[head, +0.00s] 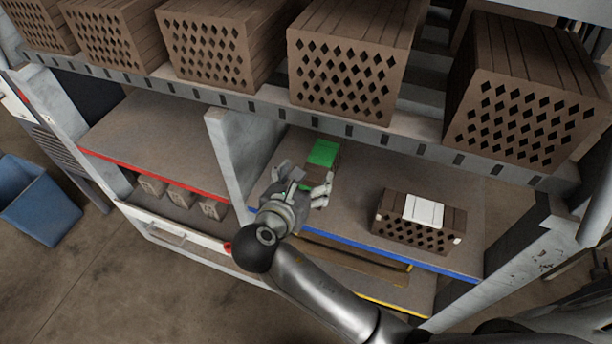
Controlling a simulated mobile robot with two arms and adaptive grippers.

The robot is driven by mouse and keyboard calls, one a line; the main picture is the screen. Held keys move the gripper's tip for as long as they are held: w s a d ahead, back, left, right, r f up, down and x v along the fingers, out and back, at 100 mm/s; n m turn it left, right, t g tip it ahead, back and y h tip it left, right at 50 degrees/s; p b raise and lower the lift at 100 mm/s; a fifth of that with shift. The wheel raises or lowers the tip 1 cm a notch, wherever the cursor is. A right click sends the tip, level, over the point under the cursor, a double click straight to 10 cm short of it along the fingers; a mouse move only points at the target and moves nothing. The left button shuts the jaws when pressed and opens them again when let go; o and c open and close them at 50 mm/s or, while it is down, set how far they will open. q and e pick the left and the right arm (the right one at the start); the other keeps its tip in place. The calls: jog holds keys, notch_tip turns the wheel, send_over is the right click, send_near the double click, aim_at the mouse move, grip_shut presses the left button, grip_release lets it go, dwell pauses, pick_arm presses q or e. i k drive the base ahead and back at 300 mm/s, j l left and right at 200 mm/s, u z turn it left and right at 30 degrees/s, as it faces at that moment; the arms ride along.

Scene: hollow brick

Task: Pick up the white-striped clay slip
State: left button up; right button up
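A brown hollow brick (386,214) with a white striped patch (424,209) across its top lies on the right part of the blue-edged middle shelf. A second brown piece with a bright green patch (322,152) lies further left on the same shelf, partly hidden behind my gripper. My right gripper (307,180) comes in from the lower right. Its fingers are spread, close to the green-marked piece and left of the white-striped brick, with a clear gap to the latter. Whether it touches the green-marked piece cannot be told. My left gripper is not in view.
Large perforated bricks (345,75) line the upper shelf above. An upright divider (228,150) separates the blue-edged shelf from the red-edged shelf (150,140) at left. Small bricks (181,195) sit below that. A blue bin (40,205) stands on the floor at left.

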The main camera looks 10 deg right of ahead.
aim_at(411, 221)
jog(key=z, duration=1.4)
